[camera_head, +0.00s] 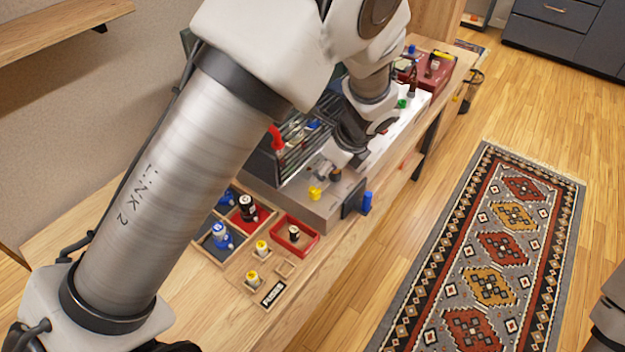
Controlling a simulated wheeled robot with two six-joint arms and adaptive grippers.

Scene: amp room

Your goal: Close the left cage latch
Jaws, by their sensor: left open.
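A dark barred cage (291,146) stands on a grey amp chassis (300,205) on the wooden bench. A red lever-like part (276,137) sticks up at the cage's left end; I cannot tell for sure whether it is the left latch. My left arm hides the back of the cage and much of the bench. My right gripper is not in view.
A tray of tubes with a red box (310,246) lies to the left. A red unit (437,68) stands at the far end. A patterned rug (480,270) lies on open floor.

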